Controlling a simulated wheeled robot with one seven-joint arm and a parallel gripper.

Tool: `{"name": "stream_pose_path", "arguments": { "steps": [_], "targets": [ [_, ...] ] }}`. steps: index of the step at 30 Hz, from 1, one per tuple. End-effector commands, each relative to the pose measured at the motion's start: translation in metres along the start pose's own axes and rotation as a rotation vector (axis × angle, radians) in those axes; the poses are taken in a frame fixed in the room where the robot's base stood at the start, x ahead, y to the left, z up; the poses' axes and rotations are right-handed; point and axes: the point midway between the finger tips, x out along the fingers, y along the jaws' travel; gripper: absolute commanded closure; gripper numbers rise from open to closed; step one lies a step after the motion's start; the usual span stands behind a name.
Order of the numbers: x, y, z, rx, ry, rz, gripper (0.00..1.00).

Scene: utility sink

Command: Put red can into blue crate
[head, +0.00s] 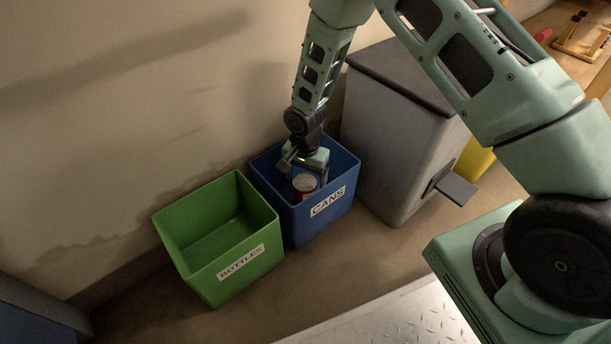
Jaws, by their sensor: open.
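The blue crate (343,187) stands on the floor against the wall, with a white label reading CANS on its front. The red can (305,185), with a pale top, is upright inside the blue crate's opening; the front wall hides its lower part, so I cannot tell whether it rests on the bottom. My gripper (304,173) reaches down into the crate from above, right at the can. Its jaws are open, and I cannot tell whether a finger touches the can.
A green crate (178,252) labelled BOTTLES stands left of the blue one and looks empty. A grey pedal bin (385,145) with a dark lid stands close on the right. A yellow object (476,158) is behind my arm. Bare floor lies in front of the crates.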

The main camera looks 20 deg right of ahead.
Motion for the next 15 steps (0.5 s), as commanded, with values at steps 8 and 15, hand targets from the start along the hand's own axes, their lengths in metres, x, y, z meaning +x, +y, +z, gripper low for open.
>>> {"name": "stream_pose_path", "arguments": {
  "steps": [8, 15],
  "targets": [
    [-0.04, 0.0, 0.0, 0.0, 0.001, -0.001, 0.18],
    [-0.079, 0.0, 0.0, 0.0, 0.001, 0.0, 0.18]
  ]
}}
